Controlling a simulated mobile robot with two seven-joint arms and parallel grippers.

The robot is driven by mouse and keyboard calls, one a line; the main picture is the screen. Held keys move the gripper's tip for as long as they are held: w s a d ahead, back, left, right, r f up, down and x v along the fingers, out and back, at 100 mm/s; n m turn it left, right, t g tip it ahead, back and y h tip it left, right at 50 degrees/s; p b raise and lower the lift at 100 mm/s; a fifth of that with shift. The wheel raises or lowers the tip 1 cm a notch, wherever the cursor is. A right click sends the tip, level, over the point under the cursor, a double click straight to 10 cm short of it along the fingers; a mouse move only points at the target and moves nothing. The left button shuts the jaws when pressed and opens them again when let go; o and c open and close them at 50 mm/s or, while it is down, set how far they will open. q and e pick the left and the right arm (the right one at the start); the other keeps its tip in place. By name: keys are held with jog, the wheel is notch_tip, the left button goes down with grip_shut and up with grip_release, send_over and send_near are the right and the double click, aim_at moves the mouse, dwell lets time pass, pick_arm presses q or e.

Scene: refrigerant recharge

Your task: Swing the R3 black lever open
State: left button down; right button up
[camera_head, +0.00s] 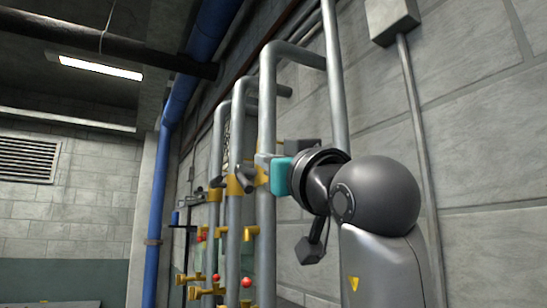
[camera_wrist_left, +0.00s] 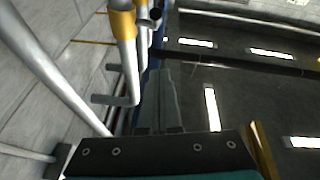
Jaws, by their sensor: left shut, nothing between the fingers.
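Several grey vertical pipes along the wall carry brass valve bodies, the nearest (camera_head: 262,176) right beside my left gripper (camera_head: 262,159). A dark lever (camera_head: 245,180) shows at the valves just left of the gripper. No R3 label is readable, so I cannot tell which lever is R3. In the left wrist view my gripper fingers (camera_wrist_left: 158,75) are shut together with nothing between them. A brass valve collar (camera_wrist_left: 122,20) and a dark lever end (camera_wrist_left: 150,20) show above and left of the fingers, apart from them. My right gripper is in neither view.
A blue pipe (camera_head: 161,190) runs vertically left of the valves. Lower brass taps with red knobs (camera_head: 246,282) sit below. A grey pipe (camera_head: 336,80) and a wall box (camera_head: 391,18) with conduit stand close to my arm. Block wall lies right.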

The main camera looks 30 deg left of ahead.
aim_at(243, 179)
pick_arm(q)
jog(key=w+a+p, duration=0.4)
jog(key=w+a, duration=0.1)
jog(key=a, duration=0.3)
jog(key=shift+w+f, duration=0.15)
jog(key=shift+w, duration=0.05)
